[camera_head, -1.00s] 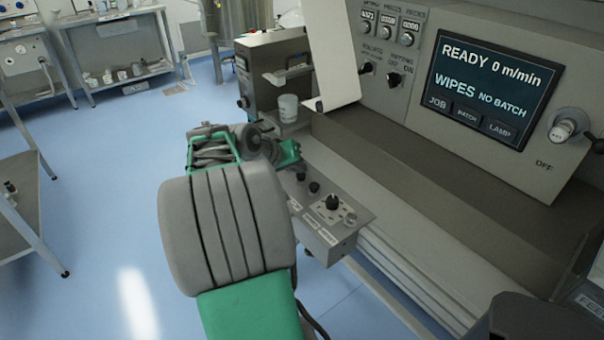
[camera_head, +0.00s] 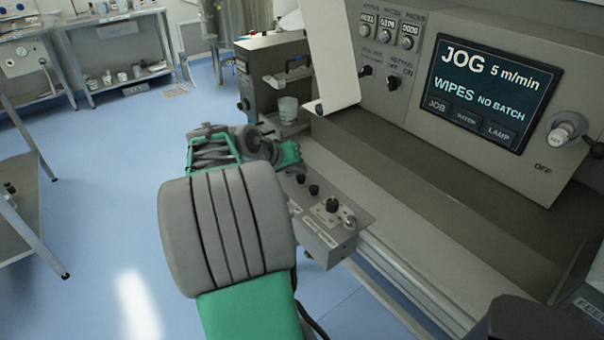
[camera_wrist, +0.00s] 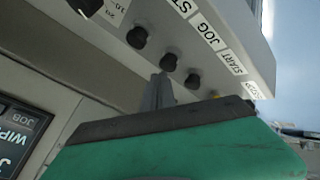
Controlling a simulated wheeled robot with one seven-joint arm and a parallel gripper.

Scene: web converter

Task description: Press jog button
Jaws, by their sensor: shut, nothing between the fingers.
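A grey control box (camera_head: 330,240) with dark knobs and buttons juts from the machine's front. In the wrist view, the box carries the labels STOP, JOG and START beside a row of dark round buttons. The jog button (camera_wrist: 168,62) is the middle one, in line with the JOG label (camera_wrist: 208,33). My gripper (camera_wrist: 160,80) is shut and empty, with its narrow fingertips at the jog button. They look to be touching it, but the contact itself is hard to see. The machine's screen (camera_head: 487,90) reads JOG 5 m/min.
The stop button (camera_wrist: 137,37) and start button (camera_wrist: 192,81) sit close on either side of the fingers. Shelving (camera_head: 125,55) stands at the back left; blue floor is open on the left.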

